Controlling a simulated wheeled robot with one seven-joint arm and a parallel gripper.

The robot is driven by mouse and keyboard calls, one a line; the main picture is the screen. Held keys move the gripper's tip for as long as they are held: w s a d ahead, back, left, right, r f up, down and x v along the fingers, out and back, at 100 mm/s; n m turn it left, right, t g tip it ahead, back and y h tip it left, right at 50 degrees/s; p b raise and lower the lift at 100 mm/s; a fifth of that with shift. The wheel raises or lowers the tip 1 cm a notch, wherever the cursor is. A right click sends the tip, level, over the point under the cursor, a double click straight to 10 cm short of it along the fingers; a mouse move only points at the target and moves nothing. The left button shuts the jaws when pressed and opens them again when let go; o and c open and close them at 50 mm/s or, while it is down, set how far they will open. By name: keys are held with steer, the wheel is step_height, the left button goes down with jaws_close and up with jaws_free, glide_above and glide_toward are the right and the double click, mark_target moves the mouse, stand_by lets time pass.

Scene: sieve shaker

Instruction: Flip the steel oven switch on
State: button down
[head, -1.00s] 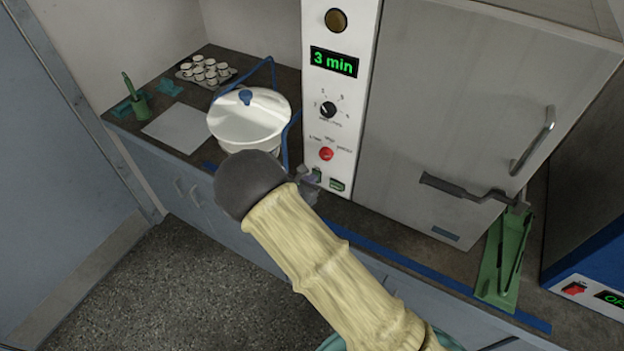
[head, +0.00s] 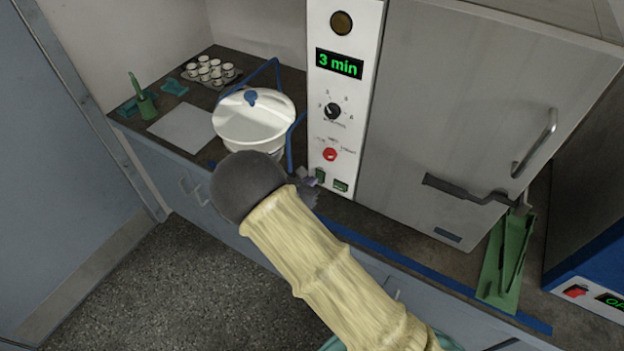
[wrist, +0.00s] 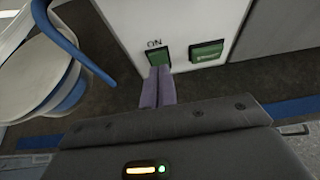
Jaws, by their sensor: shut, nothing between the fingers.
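The steel oven (head: 440,110) has a grey door and a white control panel (head: 318,115) on its left. Low on that panel are two green switches, a left one (head: 320,176) and a right one (head: 341,186). In the wrist view the left switch (wrist: 155,54) has "ON" lettered above it, and the right switch (wrist: 207,52) sits beside it. My gripper (wrist: 160,70) is shut and empty. Its purple fingertips overlap the lower edge of the left switch in the picture; I cannot tell if they touch. In the head view my arm partly hides the gripper (head: 309,183).
A white lidded pot (head: 250,122) with a blue frame stands left of the panel. A green stand (head: 505,260) is at the door's right. A blue machine (head: 590,270) with a red switch is at far right. The panel shows "3 min" and a red knob.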

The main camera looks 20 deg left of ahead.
steer(key=r+b+v, duration=0.1)
steer(key=v, duration=1)
steer(key=shift+r+b, duration=0.2)
steer(key=shift+b, duration=0.15)
steer(key=d+r+m+g+h, duration=0.25)
steer(key=d+m+g, duration=0.45)
steer(key=d+m, duration=0.9)
steer(key=s+d+r+m+g+y, duration=0.1)
steer(key=s+d+r+m+y, duration=0.1)
steer(key=d+m, duration=0.6)
steer(key=s+d+r+m+g+y, duration=0.1)
steer(key=s+d+r+m+y, duration=0.2)
steer(key=s+d+m, duration=0.4)
steer(key=d+r+m, duration=0.1)
steer(key=d+m, duration=0.1)
steer(key=d, duration=0.3)
steer(key=shift+s+g, duration=0.25)
steer(key=shift+g, duration=0.05)
steer(key=shift+w+y, duration=0.1)
steer(key=shift+y, duration=0.15)
